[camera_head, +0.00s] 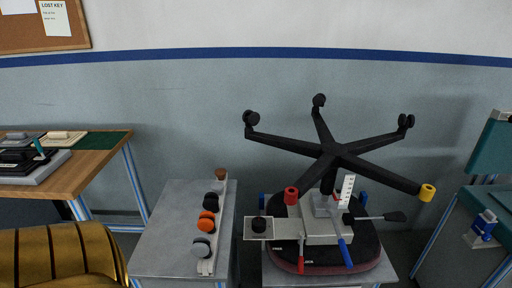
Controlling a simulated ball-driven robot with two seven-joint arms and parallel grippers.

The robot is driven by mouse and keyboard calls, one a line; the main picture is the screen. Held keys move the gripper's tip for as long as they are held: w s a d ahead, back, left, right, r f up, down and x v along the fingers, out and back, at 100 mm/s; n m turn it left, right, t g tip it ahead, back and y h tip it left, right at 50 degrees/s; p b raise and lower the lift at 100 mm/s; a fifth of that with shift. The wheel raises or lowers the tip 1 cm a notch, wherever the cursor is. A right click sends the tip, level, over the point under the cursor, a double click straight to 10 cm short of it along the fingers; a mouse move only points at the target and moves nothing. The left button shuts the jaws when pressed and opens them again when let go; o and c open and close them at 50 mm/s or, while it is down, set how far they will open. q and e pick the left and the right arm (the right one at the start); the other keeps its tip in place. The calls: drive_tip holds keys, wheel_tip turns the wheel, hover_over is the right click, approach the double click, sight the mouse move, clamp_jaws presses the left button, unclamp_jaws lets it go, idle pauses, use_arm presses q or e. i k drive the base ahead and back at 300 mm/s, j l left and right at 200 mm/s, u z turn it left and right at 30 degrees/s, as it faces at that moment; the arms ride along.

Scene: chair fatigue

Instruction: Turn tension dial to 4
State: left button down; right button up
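An upside-down office chair rests on a grey stand (380,270), its black five-arm base (335,152) with casters in the air. On its underside is a pale mechanism box (326,228). A white scale strip (347,190) with dark marks stands on the mechanism; its numbers are too small to read. Neither of my grippers is in view.
A grey cabinet (165,235) left of the chair holds a rail with brown, black, orange (206,222) and grey knobs. Red (301,254) and blue (345,250) handles and a black paddle lever (394,216) stick out. A gold ribbed object (60,255) fills the lower left.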

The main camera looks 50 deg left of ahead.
sight(258, 223)
drive_tip(key=u, duration=1.45)
